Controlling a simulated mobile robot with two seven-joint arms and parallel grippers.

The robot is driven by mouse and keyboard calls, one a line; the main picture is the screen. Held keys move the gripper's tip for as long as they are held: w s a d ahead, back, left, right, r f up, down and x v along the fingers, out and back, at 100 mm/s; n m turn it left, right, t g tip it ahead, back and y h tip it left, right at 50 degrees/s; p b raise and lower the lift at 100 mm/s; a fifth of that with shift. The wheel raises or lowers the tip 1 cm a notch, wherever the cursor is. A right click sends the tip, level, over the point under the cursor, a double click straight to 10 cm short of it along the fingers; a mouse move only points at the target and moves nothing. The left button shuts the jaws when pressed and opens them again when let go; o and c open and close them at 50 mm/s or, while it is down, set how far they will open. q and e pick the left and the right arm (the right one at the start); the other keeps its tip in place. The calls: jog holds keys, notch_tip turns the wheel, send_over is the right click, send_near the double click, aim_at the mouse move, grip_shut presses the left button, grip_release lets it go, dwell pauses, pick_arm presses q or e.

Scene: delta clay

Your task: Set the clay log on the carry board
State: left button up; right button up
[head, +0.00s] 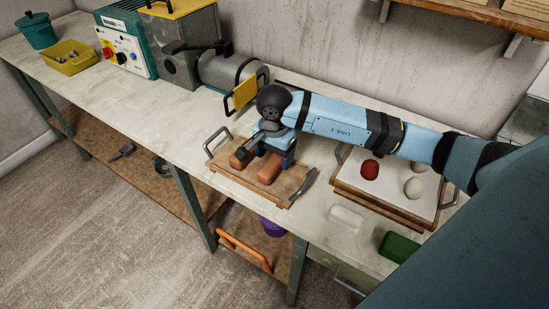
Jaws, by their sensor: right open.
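The carry board (221,178) is a wooden board with metal handles at both ends, near the bench's front edge. Two reddish-brown clay logs lie on it: one clay log (240,158) at the left and another clay log (270,168) at the right. My right gripper (266,154) is over the board, open, with its fingers low between and beside the logs. The arm hides part of the board's back and part of the logs. I cannot tell if a finger touches a log. My left gripper is out of view.
A tray (395,208) with a red lump (369,169) and pale balls stands at the right. A white block (345,218) and a green block (398,247) lie in front. A machine with a yellow guard (244,93) stands behind the board.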

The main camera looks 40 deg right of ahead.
aim_at(274, 161)
notch_tip(274, 161, up, 10)
dwell(0.3)
jog(key=shift+a, duration=0.1)
dwell(0.4)
